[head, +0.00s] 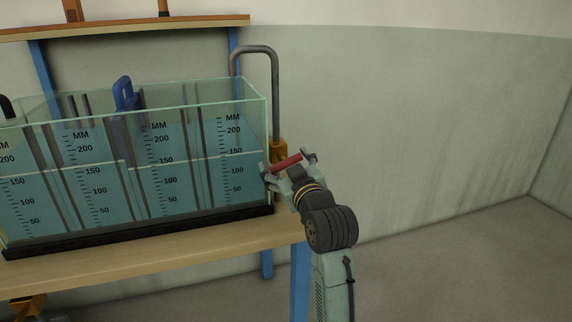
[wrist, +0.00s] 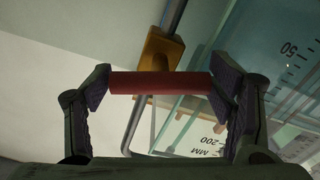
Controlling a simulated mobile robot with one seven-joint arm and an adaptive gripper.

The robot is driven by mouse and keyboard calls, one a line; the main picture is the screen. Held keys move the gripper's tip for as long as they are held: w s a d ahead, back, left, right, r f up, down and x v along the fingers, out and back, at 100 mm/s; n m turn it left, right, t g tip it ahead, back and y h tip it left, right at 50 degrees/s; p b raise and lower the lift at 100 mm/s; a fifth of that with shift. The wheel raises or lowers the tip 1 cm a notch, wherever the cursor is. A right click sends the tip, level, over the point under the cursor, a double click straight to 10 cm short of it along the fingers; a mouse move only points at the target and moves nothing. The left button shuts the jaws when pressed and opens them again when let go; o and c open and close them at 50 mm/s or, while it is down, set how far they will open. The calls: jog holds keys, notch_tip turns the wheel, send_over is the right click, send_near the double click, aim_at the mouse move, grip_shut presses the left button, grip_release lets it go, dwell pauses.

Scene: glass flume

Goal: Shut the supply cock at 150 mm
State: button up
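The supply cock (head: 279,152) has an orange-brown body on the grey pipe at the tank's right end; its body also shows in the wrist view (wrist: 160,58). Its red lever (head: 287,163) lies crosswise between my fingers. My gripper (head: 288,164) is spread wide at the lever, one finger at each end of the red bar (wrist: 160,83). I cannot tell whether the pads touch the bar's ends. The glass tank (head: 190,92) holds blue water; its front waterline looks close to the 150 marks on the scales (head: 236,151).
The grey pipe (head: 276,95) bends over the tank's right end. The tank stands on a wooden bench (head: 150,254) with blue legs (head: 300,280). A blue gate handle (head: 124,90) rises from the tank. A wooden shelf (head: 120,26) is above. The floor to the right is clear.

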jog(key=shift+o, duration=0.9)
jog(key=v, duration=1.2)
